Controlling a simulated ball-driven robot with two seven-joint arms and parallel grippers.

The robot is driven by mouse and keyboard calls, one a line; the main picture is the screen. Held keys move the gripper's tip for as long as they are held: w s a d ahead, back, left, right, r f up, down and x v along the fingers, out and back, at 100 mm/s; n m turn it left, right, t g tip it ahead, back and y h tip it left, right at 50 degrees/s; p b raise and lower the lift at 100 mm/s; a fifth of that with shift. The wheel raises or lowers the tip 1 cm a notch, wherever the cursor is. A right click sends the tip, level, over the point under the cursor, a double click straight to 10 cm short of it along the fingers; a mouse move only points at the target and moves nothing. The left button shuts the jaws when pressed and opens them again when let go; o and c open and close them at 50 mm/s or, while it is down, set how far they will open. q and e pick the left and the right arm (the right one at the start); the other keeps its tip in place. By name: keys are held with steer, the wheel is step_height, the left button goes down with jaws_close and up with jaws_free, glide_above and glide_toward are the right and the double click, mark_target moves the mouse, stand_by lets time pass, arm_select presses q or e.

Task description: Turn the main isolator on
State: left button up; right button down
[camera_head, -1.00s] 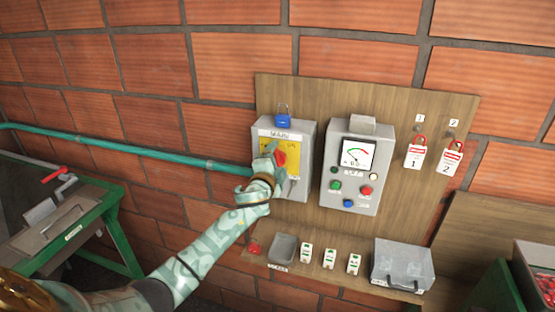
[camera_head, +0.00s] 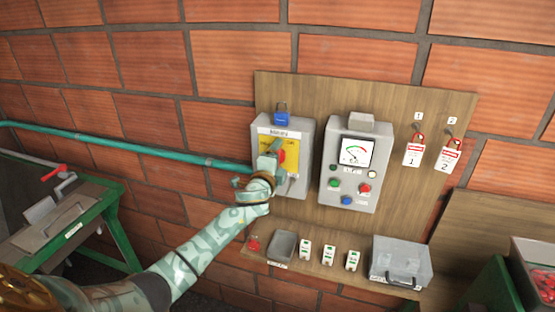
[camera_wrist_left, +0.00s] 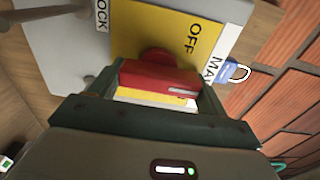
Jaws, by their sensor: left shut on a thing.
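The main isolator is a grey box (camera_head: 304,140) with a yellow plate (camera_head: 292,146) on the left of the wooden wall board. Its red handle (camera_head: 282,156) is partly hidden behind my left gripper (camera_head: 270,160). In the left wrist view, the red handle (camera_wrist_left: 160,78) lies between the fingers of my left gripper (camera_wrist_left: 155,95), which is shut on it. The word OFF (camera_wrist_left: 192,40) reads on the yellow plate beside the handle. A blue padlock (camera_head: 281,118) hangs at the top of the box. My right gripper is not in view.
A grey control box (camera_head: 356,165) with a meter and coloured buttons stands close right of the isolator. Two tagged red padlocks (camera_head: 414,152) hang further right.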

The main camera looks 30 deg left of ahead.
arm_select(q)
steer(key=shift+f, duration=0.2)
steer(key=o, duration=1)
steer(key=shift+d, duration=0.1)
steer(key=shift+r, duration=0.1)
steer(key=b+v, duration=0.1)
steer(key=v, duration=1.5)
steer(key=shift+s, duration=0.1)
